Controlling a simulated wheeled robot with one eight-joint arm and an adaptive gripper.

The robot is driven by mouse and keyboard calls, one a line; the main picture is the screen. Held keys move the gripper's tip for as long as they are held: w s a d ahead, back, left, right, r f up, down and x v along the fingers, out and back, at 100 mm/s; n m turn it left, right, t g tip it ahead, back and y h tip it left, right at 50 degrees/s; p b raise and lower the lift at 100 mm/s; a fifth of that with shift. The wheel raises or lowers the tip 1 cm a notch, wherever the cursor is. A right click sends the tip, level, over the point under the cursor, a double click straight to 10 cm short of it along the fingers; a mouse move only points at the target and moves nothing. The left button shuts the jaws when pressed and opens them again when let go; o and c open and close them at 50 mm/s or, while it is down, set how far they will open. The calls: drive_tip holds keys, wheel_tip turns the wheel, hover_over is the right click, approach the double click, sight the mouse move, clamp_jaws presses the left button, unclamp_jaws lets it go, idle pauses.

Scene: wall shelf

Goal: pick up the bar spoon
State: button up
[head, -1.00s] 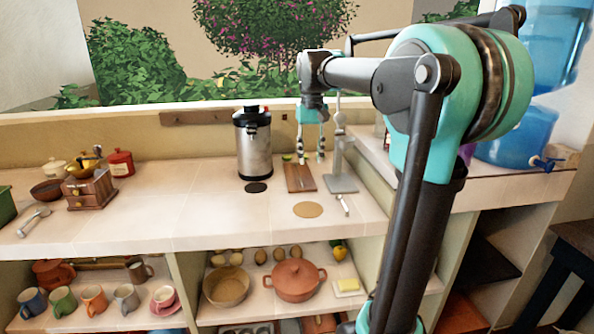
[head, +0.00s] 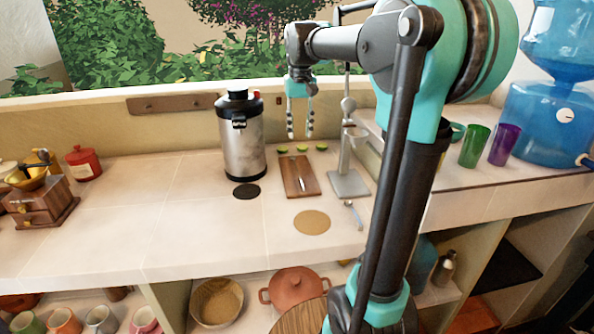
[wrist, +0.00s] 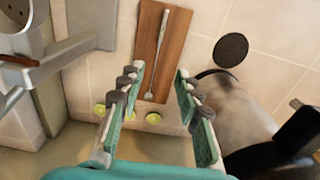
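A long, thin silver utensil, which looks like the bar spoon (wrist: 158,50), lies lengthwise on a wooden cutting board (wrist: 177,45) in the wrist view. In the head view the bar spoon (head: 302,184) shows only as a small bright shape on the cutting board (head: 291,170). My gripper (head: 300,134) is open and empty, with its fingers pointing down, above the counter around the board's far end. In the wrist view my gripper (wrist: 157,76) has its fingers spread either side of the board, with the spoon's thin part in line between them.
Several lime halves (head: 302,149) lie behind the board. A round cork mat (head: 312,222) lies in front. The counter's left middle is clear.

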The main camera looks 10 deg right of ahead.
sight(300, 176)
wheel_tip(300, 176, down, 15)
drive_tip(key=shift+w+f, duration=0.15)
idle(0.4)
clamp_jaws()
